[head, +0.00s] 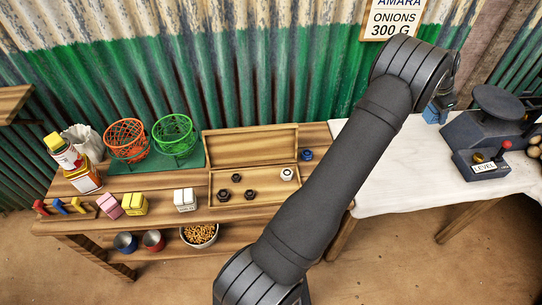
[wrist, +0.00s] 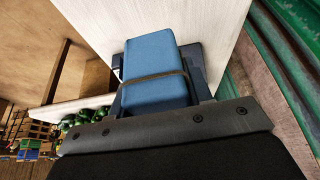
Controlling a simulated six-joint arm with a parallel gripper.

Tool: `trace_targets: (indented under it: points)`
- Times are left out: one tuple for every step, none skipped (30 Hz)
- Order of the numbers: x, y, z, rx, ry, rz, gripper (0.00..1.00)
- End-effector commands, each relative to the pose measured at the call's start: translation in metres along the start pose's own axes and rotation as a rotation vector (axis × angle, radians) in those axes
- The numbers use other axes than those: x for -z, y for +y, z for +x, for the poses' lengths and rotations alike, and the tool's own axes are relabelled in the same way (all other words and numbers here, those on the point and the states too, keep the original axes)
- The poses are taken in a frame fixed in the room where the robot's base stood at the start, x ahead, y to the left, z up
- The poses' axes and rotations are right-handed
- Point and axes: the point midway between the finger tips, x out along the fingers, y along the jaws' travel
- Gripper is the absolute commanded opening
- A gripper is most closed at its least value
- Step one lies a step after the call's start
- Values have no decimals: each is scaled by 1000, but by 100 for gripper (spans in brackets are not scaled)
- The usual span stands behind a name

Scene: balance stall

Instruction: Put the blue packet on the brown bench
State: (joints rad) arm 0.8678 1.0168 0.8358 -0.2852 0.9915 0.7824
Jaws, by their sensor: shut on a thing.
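The blue packet (head: 432,113) is in my gripper (head: 440,103), over the back of the white-topped table right of my arm. In the wrist view the packet (wrist: 155,72) is a blue block with a dark band around it, between the two dark fingers. I cannot tell whether it touches the white top. The brown bench (head: 160,214) is on the left in the head view, with many goods on it. My arm hides part of its right end.
A dark scale (head: 492,135) with a red-knobbed lever stands right of my gripper on the white table (head: 390,185). The bench bears a wooden tray (head: 250,146) with dark weights, orange (head: 126,139) and green (head: 174,134) baskets, and coloured blocks. Its front strip has bare wood.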

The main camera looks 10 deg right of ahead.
Motion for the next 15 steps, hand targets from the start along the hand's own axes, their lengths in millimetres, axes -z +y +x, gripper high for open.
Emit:
trace_targets:
  points:
    - [6,0,-12,3,4,1,17]
    - [8,0,-18,2,3,0,17]
    - [11,-1,-24,3,3,1,17]
    - [13,0,-30,3,3,1,17]
    - [15,0,-35,2,2,1,17]
    - [13,-4,-39,4,0,-4,17]
    - [7,-9,-40,5,-1,-13,17]
    - [3,-13,-41,8,-1,-19,17]
    - [-2,-18,-44,11,0,-28,17]
    - [-7,-23,-46,14,0,-35,17]
    - [-11,-27,-48,16,0,-42,17]
    - [-17,-33,-51,20,0,-52,17]
    - [-23,-39,-54,24,1,-61,17]
    - [-28,-44,-57,27,1,-69,17]
    - [-37,-52,-61,33,1,-83,17]
